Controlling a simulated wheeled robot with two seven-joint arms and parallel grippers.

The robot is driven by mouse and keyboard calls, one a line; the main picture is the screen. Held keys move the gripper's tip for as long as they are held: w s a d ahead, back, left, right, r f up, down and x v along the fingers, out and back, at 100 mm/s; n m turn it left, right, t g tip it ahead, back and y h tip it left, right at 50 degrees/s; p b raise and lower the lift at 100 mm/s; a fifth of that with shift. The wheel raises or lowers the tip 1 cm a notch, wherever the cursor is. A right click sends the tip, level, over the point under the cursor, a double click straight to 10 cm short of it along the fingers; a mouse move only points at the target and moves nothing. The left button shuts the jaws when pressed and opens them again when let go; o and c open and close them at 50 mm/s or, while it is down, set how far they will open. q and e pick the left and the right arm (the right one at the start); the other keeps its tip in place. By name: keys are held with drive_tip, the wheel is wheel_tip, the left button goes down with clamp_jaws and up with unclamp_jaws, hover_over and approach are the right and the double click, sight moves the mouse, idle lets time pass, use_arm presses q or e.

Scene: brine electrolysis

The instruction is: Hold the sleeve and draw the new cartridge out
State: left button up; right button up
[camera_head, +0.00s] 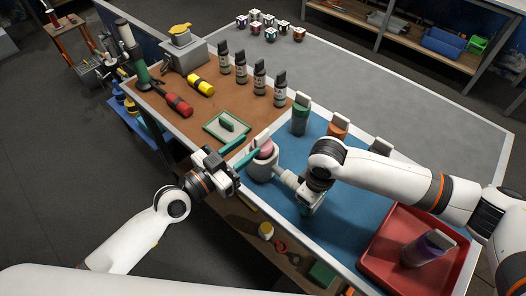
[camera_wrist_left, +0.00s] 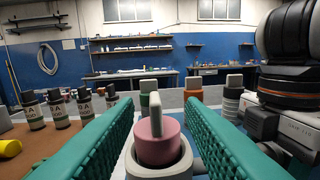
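The pink cartridge (camera_head: 265,149) has a pale flat tab on top and stands upright in a white round sleeve (camera_head: 261,172) on the blue mat. In the left wrist view the pink cartridge (camera_wrist_left: 157,145) sits inside the sleeve's rim (camera_wrist_left: 184,168). My left gripper (camera_head: 250,154) is open, its teal fingers on either side of the tab with gaps showing. A pale bar runs from the sleeve to my right gripper (camera_head: 302,194), low over the mat; the arm hides whether its fingers are closed on that bar.
A red tray (camera_head: 372,258) holds a purple cartridge (camera_head: 428,248) at right. A green-and-white tray (camera_head: 212,139) and several dark bottles occupy the brown mat.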

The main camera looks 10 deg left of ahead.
sight(267, 138)
use_arm(q)
drive_tip(key=shift+n+t+y, duration=0.4)
drive_tip(key=shift+n+y, duration=0.1)
drive_tip(key=shift+n, duration=0.2)
drive_tip(key=shift+f+x, duration=0.3)
drive_tip(key=shift+x, duration=1.1)
drive_tip(key=shift+f+x, duration=0.35)
drive_tip(key=shift+x, duration=1.05)
drive_tip(key=shift+f+x, duration=0.3)
drive_tip(key=shift+x, duration=1.1)
drive_tip(key=shift+c, duration=0.6)
clamp_jaws()
drive_tip(key=shift+r, duration=0.25)
drive_tip(key=shift+r, duration=4.3)
